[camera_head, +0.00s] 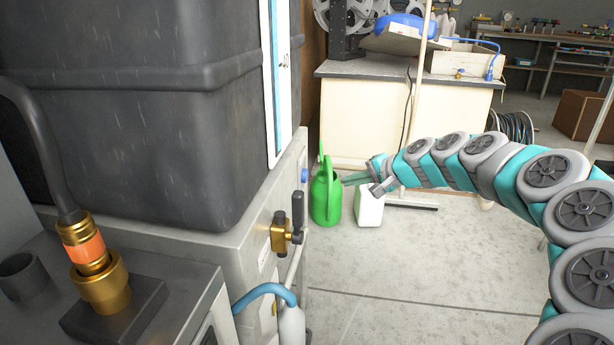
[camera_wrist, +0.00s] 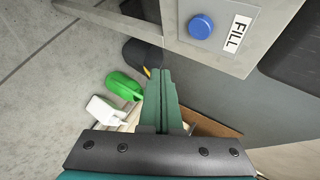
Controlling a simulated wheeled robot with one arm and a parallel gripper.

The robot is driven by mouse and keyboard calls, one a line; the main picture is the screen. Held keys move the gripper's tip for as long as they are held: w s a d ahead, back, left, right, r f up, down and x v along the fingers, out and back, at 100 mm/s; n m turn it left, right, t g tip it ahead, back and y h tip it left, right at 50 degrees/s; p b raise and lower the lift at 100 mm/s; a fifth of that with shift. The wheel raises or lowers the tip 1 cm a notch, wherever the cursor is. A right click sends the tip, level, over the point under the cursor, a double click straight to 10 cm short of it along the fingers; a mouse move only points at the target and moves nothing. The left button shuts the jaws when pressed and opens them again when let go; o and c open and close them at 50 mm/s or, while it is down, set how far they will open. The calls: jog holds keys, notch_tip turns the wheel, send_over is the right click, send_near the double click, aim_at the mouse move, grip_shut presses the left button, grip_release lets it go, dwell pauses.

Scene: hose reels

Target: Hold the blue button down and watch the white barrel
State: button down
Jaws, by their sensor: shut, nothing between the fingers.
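The blue button (camera_wrist: 201,26) sits on a grey panel beside a FILL label in the wrist view. In the head view the blue button (camera_head: 304,175) shows edge-on on the side of the grey cabinet. My gripper (camera_head: 346,181) is shut and empty, to the right of the button and apart from it. In the wrist view my gripper's shut fingers (camera_wrist: 161,75) point below and left of the button, not touching it. I cannot tell which thing is the white barrel; a white jug (camera_head: 369,208) stands on the floor and a white cylinder (camera_head: 291,325) with a blue hose is at the cabinet's foot.
A green watering can (camera_head: 326,196) stands beside the jug. A brass valve with a dark lever (camera_head: 297,212) sticks out of the cabinet below the button. A large dark tank (camera_head: 130,110) fills the left. Open concrete floor (camera_head: 410,270) lies in front.

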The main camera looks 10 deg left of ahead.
aim_at(306, 176)
jog(key=a+p, duration=0.1)
jog(key=a, duration=0.6)
jog(key=shift+a, duration=0.25)
jog(key=shift+w+a+p, duration=0.1)
jog(key=shift+p, duration=0.2)
dwell(1.6)
jog(key=shift+a, duration=0.3)
jog(key=shift+a, duration=0.55)
dwell(4.3)
